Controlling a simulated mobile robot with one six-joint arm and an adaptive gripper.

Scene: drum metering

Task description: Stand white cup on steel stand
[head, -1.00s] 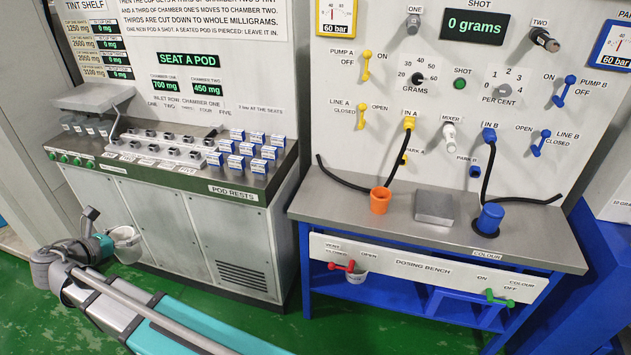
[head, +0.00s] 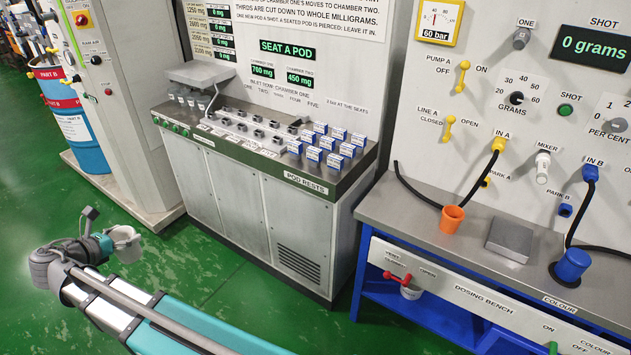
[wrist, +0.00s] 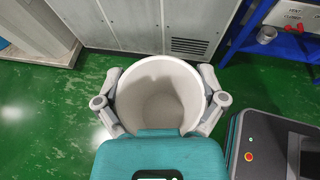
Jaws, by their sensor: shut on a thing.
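The white cup (head: 124,243) is at the left of the head view, held up over the green floor. My gripper (head: 108,243) is shut on it. In the wrist view the cup (wrist: 160,92) is upright and its inside looks empty. A finger lies along each side of it. The steel stand (head: 510,240) is a low grey block with a bare top on the dosing bench, between an orange cup and a blue cup. It is far to the right of my gripper.
The dosing bench (head: 384,208) also carries the orange cup (head: 452,218) and blue cup (head: 572,264), with black hoses nearby. A small pale cup (head: 411,292) sits below its front panel. The pod cabinet (head: 270,215) stands beyond my arm. Green floor (head: 200,285) lies open between.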

